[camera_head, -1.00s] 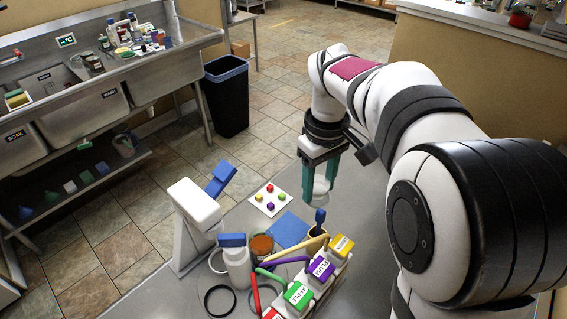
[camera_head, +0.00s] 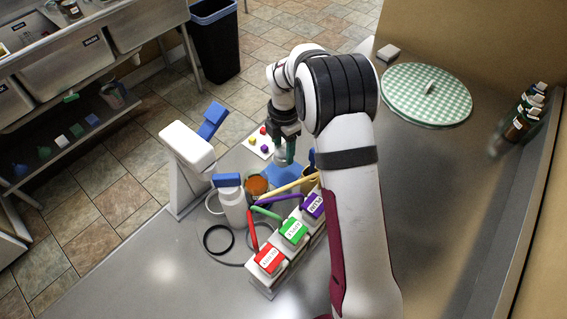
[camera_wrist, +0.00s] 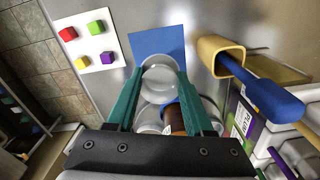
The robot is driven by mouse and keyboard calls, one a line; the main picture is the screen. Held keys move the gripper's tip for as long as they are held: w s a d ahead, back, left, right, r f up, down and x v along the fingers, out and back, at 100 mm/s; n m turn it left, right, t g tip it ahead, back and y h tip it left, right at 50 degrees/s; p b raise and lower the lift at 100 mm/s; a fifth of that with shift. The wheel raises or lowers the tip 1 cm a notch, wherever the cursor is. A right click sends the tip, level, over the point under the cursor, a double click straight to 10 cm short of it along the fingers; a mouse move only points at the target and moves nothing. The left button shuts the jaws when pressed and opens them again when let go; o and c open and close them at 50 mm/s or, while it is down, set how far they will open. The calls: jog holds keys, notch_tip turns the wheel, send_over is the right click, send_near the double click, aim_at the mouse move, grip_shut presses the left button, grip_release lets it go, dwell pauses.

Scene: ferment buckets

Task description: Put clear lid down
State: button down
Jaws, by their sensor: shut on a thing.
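The clear lid (camera_wrist: 158,82) is a round, see-through piece between my green fingertips in the wrist view. My gripper (camera_wrist: 159,76) is shut on it. In the head view my gripper (camera_head: 285,151) points down with the pale lid (camera_head: 281,158) at its tips, by the blue mat (camera_head: 284,172). In the wrist view the lid overlaps the near edge of the blue mat (camera_wrist: 156,38); I cannot tell how high above it. A jar with reddish-brown contents (camera_head: 257,186) stands just to the left in the head view. My arm hides part of the counter.
A white card with coloured cubes (camera_wrist: 88,46) lies beside the mat. A tan cup (camera_wrist: 217,52) with a blue-ended tool stands on the other side. A row of colour-topped tubs (camera_head: 293,231), a white bottle (camera_head: 233,207) and a black ring (camera_head: 217,239) are close by.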

aim_at(284, 161)
notch_tip(284, 161, down, 5)
jog(key=shift+r, duration=0.1)
jog(key=shift+c, duration=1.4)
grip_release()
